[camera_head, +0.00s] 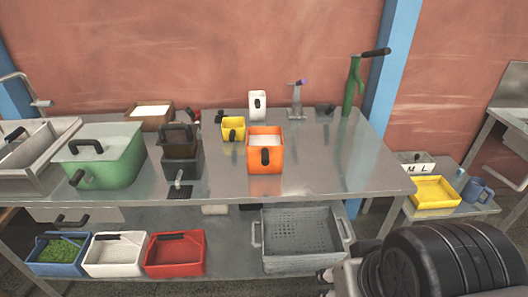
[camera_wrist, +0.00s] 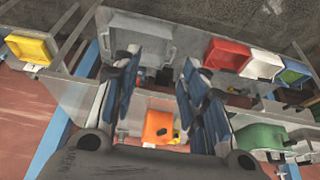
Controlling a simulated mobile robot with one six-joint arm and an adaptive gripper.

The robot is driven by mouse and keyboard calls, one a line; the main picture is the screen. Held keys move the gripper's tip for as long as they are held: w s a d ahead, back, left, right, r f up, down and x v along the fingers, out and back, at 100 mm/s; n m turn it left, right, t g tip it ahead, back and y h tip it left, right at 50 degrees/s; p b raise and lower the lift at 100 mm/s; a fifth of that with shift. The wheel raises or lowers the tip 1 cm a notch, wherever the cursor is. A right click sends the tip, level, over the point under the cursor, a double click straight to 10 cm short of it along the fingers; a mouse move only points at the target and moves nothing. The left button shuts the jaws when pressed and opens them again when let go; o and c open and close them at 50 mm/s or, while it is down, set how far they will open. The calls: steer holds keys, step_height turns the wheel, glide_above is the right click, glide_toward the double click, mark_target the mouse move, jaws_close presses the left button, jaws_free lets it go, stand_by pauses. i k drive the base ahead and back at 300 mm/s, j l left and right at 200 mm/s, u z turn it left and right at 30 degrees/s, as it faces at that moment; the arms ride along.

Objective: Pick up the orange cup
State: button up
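The orange cup (camera_head: 254,161) stands upright on the steel table (camera_head: 340,165), right of centre, with a black handle facing front and pale contents. In the wrist view the orange cup (camera_wrist: 156,124) appears below the middle, in the gap between the fingers but farther off. My gripper (camera_wrist: 162,60) is open, with its blue-and-black fingers spread and nothing held. It is apart from the cup.
A small yellow cup (camera_head: 233,124) stands close at the orange cup's left. A white cup (camera_head: 257,100) is behind it, and a green pot (camera_head: 105,165) is farther left. A grey crate (camera_head: 300,250) sits on the lower shelf.

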mark_target(265, 156)
steer(key=i+j+u, duration=0.1)
steer(key=i+u, duration=0.35)
steer(key=i+l+u, duration=0.15)
steer(key=i+u, duration=0.3)
steer(key=i, duration=0.15)
steer(key=i+j+u, duration=0.2)
steer(key=u, duration=0.2)
steer(key=l+z, duration=0.25)
